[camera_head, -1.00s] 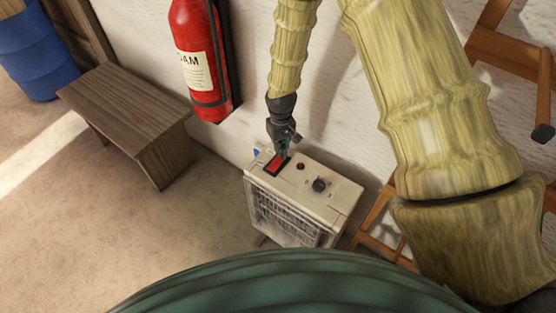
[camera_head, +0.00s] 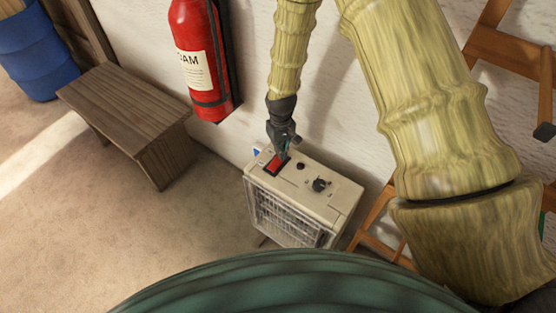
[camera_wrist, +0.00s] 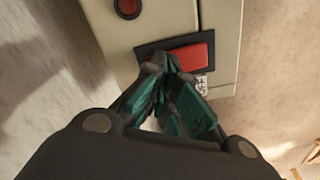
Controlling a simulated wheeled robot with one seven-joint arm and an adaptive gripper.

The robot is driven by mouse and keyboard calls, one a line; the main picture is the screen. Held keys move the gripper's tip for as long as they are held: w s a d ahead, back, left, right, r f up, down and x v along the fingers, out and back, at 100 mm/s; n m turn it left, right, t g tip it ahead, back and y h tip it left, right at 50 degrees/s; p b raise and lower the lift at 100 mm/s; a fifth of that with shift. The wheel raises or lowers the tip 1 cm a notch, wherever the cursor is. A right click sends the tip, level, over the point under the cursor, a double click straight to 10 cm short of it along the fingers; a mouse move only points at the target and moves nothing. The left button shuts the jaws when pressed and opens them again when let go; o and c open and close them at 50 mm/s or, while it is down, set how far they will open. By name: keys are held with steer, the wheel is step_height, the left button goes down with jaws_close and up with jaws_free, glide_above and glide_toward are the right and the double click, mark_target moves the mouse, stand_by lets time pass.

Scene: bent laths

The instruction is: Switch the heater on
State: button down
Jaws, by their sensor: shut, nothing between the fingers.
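The cream heater (camera_head: 318,197) stands on the floor by the wall, with a wire grille on its front. On its top are a red rocker switch (camera_head: 274,165) in a black frame, a small round dark lamp (camera_head: 300,166) and a black knob (camera_head: 320,185). My gripper (camera_head: 283,155) points down at the wall-side end of the rocker, its fingers shut and empty. In the wrist view the fingertips (camera_wrist: 168,65) overlap the edge of the red rocker (camera_wrist: 192,56); whether they press it I cannot tell. The lamp (camera_wrist: 128,8) looks dull red there.
A red fire extinguisher (camera_head: 199,60) hangs on the wall left of my gripper. A wooden bench (camera_head: 128,108) and a blue barrel (camera_head: 36,55) stand to the left. Wooden chair frames (camera_head: 508,55) are at the right.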

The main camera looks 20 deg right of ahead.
steer(key=shift+f, duration=0.75)
stand_by(0.7)
steer(key=shift+r+p, duration=2.45)
steer(key=shift+r, duration=1.05)
